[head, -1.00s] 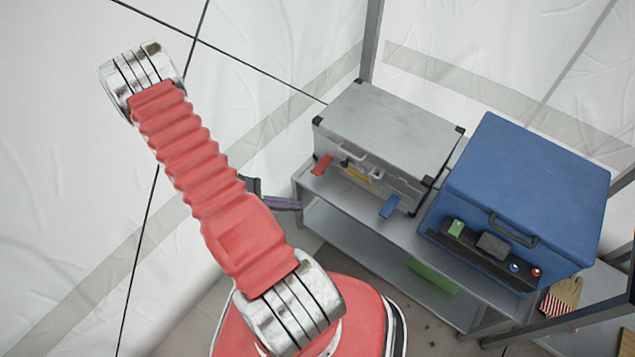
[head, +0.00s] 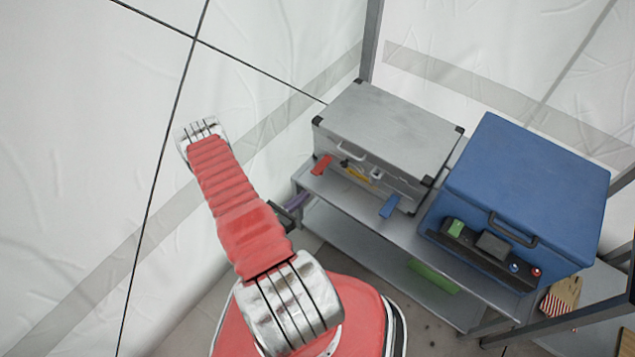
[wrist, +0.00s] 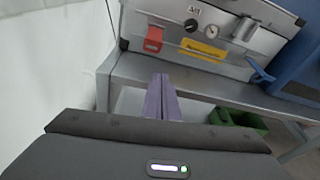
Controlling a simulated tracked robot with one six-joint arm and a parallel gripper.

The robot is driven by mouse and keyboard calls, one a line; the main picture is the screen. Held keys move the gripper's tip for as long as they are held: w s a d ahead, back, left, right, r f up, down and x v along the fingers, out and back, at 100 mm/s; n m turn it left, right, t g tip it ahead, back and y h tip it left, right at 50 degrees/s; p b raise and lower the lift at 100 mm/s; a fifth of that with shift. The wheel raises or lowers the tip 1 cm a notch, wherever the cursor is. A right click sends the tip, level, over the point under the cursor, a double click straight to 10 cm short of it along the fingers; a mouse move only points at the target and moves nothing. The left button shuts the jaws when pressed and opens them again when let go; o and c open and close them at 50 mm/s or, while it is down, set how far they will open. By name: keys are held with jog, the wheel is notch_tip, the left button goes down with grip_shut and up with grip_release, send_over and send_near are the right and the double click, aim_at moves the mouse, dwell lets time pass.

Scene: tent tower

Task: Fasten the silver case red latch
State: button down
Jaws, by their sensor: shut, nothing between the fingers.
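The silver case (head: 388,130) stands on the upper shelf of a metal rack, lid down. Its red latch (head: 321,165) is on the left of the front face and sticks outward. In the wrist view the red latch (wrist: 153,39) is near the top, left of a yellow label. A blue latch (head: 389,207) is at the right of the case front. My gripper (wrist: 162,82) has its purple fingers shut and empty, below the red latch in the picture and apart from it. In the head view my gripper (head: 297,201) is partly hidden behind my arm.
A blue box (head: 530,180) with a black control strip stands right of the case. The shelf edge (wrist: 200,85) runs just below the case. A green bin (head: 433,277) sits on the lower shelf. The white tent wall (head: 90,130) closes the left side.

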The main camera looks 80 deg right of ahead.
aim_at(317, 186)
jog(key=shift+w+d+r, duration=0.15)
jog(key=shift+w+d, duration=0.05)
jog(key=shift+w, duration=0.15)
jog(key=shift+s+d, duration=0.1)
jog(key=shift+x, duration=4.85)
jog(key=shift+d+r, duration=0.1)
jog(key=shift+w+r, duration=0.15)
jog(key=shift+w, duration=0.15)
